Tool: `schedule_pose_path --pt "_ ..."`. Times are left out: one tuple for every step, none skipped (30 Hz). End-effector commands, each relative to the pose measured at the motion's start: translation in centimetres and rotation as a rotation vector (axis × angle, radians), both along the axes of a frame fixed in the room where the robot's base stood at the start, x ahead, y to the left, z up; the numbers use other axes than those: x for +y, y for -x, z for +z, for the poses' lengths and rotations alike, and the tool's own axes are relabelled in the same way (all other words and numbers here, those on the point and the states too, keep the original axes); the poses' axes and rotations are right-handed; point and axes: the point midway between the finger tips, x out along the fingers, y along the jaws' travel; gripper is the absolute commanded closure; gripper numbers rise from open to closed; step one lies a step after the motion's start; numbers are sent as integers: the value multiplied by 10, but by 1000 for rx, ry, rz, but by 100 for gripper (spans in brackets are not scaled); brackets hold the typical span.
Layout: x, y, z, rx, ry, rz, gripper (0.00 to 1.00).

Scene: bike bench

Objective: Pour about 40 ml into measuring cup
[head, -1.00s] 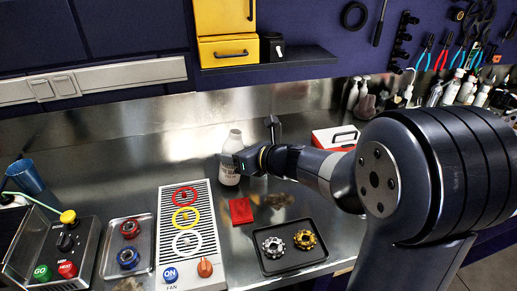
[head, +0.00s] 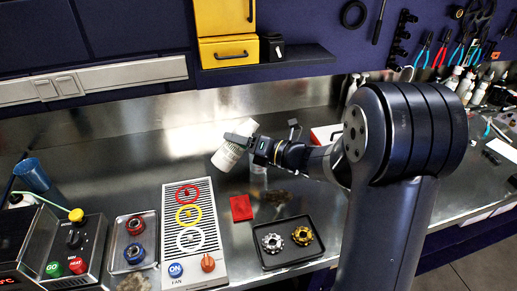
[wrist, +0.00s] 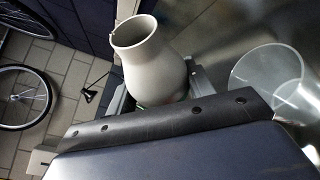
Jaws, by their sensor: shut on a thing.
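A white bottle (head: 226,157) is held in my gripper (head: 240,139), raised above the bench and clearly tilted. A clear measuring cup (head: 258,168) stands on the bench just right of the bottle, partly hidden by my gripper. The cup (wrist: 268,85) shows at the right of the wrist view, apart from the bottle mouth. I see no stream of liquid, and the cup's level cannot be read.
A black tray (head: 290,258) with two ringed parts is nearer. A fan panel (head: 195,250) with coloured rings is at left. A red-and-white box (head: 327,134) stands behind my arm. The back left bench is clear.

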Motion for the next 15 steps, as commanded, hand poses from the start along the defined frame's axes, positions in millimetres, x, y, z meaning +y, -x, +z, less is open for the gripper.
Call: schedule_pose_path --pt "1 1 -6 17 -28 0 77" --pt "2 1 -7 27 -44 0 77" --pt "2 1 -8 41 -66 1 77" --pt "3 2 -9 50 -83 1 77" --pt "3 2 -5 60 -99 0 77" --pt "3 2 -3 74 -121 0 77" --pt "4 2 -1 83 -138 1 77" --pt "4 2 0 93 -155 1 77" --pt "4 3 0 107 -176 0 77" --pt "5 3 1 118 -192 1 77" --pt "5 3 2 128 -209 1 77" --pt "5 3 4 141 -233 0 77" --pt "5 3 5 151 -248 1 77" --pt "5 3 6 160 -262 1 77" --pt "6 3 7 171 -282 1 77"
